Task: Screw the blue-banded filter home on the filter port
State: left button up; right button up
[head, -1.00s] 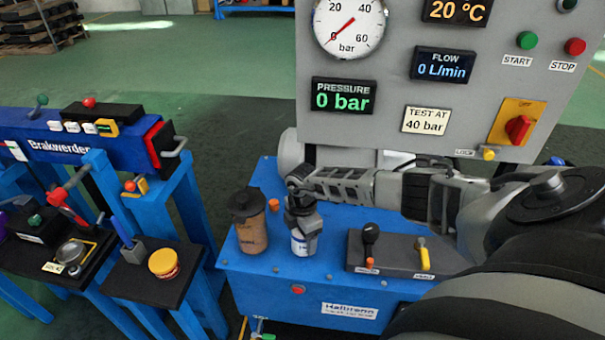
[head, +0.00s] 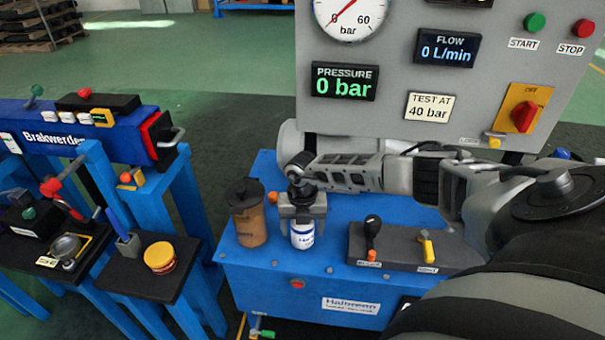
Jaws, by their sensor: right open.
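The white filter with a blue band (head: 302,236) stands upright on the blue bench top, beside a brown canister. My right gripper (head: 302,212) points down over it from above. Its jaws are open, one on each side of the filter's upper part. I cannot tell whether they touch it. The filter's top and the port under it are hidden, so I cannot tell how it sits. My left gripper is out of view.
The brown dark-capped canister (head: 248,218) stands close left of the filter. A lever block (head: 400,252) with black and yellow handles lies to the right. The grey gauge panel (head: 400,75) rises behind; its display reads 0 bar. The Brakwerder stand (head: 90,130) is at left.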

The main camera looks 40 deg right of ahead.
jog(key=n+b, duration=0.1)
jog(key=n, duration=0.1)
jog(key=shift+f+n, duration=0.1)
jog(key=shift+n, duration=0.3)
jog(key=n, duration=0.2)
jog(key=shift+n+b, duration=0.3)
jog(key=shift+b, duration=0.1)
jog(key=n+b, duration=0.1)
jog(key=n, duration=0.1)
jog(key=shift+n, duration=0.4)
jog(key=shift+n+b, duration=0.3)
jog(key=shift+n, duration=0.7)
